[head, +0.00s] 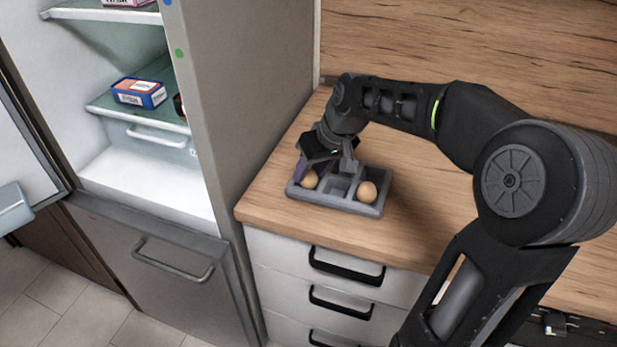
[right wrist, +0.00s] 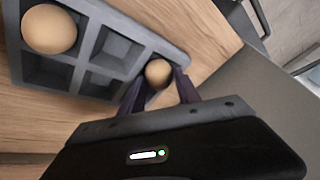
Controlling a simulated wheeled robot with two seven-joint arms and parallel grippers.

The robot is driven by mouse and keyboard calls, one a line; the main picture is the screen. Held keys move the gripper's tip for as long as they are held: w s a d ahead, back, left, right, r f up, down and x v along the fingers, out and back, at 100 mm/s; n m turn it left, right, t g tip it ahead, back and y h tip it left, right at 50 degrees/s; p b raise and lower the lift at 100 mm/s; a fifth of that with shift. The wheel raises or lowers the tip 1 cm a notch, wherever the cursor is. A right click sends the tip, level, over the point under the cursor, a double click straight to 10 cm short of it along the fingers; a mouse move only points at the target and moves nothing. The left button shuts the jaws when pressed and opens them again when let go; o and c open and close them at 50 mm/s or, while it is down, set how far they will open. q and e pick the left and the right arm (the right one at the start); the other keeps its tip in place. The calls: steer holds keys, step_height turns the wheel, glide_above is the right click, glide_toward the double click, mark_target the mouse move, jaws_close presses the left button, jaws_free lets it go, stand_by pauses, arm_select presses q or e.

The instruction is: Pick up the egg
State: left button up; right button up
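A grey egg tray (head: 341,184) with square compartments sits on the wooden counter. One brown egg (head: 309,179) is in its left end; it also shows in the right wrist view (right wrist: 158,71). A second brown egg (head: 367,192) is in the right part of the tray, and it shows at the upper left of the right wrist view (right wrist: 48,30). My right gripper (head: 306,168) is down at the left egg, with one dark finger on each side of it in the right wrist view (right wrist: 161,84). Whether the fingers press on the egg is unclear. My left gripper is out of view.
An open fridge (head: 146,178) stands left of the counter, with a blue box (head: 139,93) on a shelf. Its grey side wall (head: 248,90) rises close to the tray. White drawers (head: 335,281) are below. Counter right of the tray is mostly clear.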

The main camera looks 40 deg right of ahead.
steer(key=shift+c, duration=0.5)
jaws_close()
